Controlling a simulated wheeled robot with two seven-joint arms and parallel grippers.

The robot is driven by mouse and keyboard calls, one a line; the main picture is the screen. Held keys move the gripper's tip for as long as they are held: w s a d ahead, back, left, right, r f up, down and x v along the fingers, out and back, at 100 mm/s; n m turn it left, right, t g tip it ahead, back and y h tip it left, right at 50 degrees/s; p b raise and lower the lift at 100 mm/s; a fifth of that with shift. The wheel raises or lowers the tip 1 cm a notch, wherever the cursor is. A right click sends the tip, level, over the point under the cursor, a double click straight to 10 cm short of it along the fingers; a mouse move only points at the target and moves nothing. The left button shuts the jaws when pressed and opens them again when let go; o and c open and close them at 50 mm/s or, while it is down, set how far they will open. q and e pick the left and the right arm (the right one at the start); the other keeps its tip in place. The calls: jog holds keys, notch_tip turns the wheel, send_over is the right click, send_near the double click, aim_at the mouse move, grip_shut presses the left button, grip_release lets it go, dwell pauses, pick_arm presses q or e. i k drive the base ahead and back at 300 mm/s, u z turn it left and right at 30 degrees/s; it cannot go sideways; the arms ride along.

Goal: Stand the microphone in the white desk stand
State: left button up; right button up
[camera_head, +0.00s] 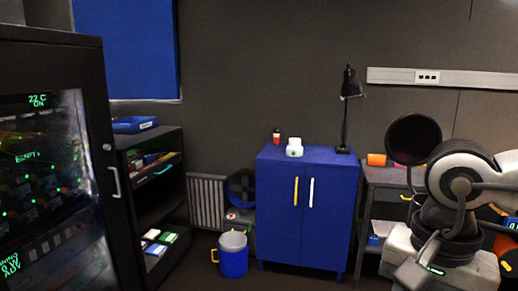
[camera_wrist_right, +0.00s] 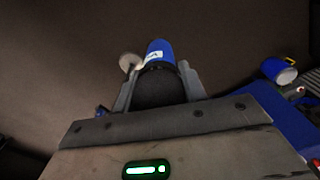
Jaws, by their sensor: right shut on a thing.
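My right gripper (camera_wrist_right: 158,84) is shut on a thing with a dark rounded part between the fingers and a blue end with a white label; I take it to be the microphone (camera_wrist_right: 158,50). It is held up in the air, apart from the cabinet. In the head view the right arm covers this gripper, and I cannot make out the microphone there. A small white object with a green mark, which looks like the desk stand (camera_head: 294,148), is upright on the blue cabinet's top. My left gripper is in neither view.
The blue cabinet (camera_head: 279,210) has a red bottle (camera_head: 276,137) at its back left and a black lamp (camera_head: 346,110) at its right. A round black disc (camera_head: 413,138) is right of the lamp. A blue bucket (camera_head: 233,262) stands on the floor left of the cabinet.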

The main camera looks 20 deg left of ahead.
aim_at(295, 147)
jog(key=u, duration=1)
jog(key=i, duration=3.3)
jog(key=z, duration=0.65)
